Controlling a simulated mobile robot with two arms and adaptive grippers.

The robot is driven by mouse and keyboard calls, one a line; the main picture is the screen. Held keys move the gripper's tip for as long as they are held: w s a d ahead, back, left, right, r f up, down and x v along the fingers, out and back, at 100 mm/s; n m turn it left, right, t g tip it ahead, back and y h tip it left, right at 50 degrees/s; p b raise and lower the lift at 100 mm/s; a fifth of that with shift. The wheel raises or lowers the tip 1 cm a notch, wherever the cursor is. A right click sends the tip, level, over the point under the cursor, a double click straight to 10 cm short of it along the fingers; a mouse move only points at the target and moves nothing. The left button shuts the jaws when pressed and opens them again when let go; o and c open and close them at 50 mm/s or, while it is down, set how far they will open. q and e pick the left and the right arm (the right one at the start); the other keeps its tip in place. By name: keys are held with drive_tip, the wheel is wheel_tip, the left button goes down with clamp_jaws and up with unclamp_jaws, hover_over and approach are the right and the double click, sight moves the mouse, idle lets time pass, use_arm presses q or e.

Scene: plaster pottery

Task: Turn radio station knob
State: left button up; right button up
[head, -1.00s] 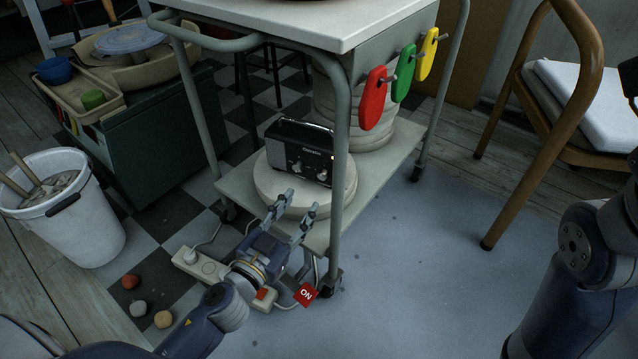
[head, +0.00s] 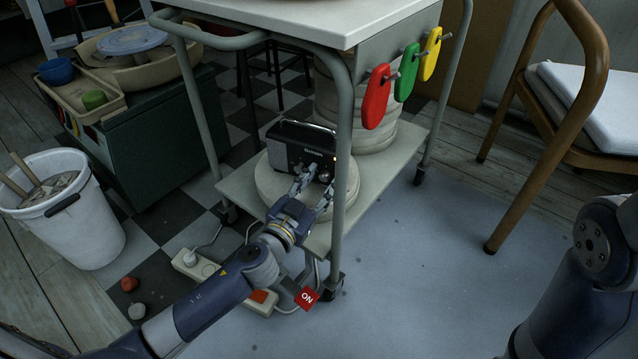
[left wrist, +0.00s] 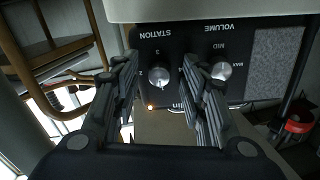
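A black and grey radio (head: 290,150) stands upright on a round plaster slab (head: 275,192) on the cart's lower shelf. In the left wrist view the radio face appears upside down, with a silver station knob (left wrist: 159,77) under the word STATION and a volume knob (left wrist: 221,70) beside it. My left gripper (head: 314,184) is at the front of the radio. Its two fingers, also in the left wrist view (left wrist: 160,62), are apart, one on each side of the station knob, with gaps visible. My right gripper is out of view.
The cart's front leg (head: 341,180) stands just right of my left gripper, and its white top (head: 300,18) overhangs the shelf. A power strip (head: 200,268) and a red ON tag (head: 306,298) are below my left arm. A wooden chair (head: 545,135) stands at the right.

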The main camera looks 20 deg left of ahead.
use_arm(q)
clamp_jaws()
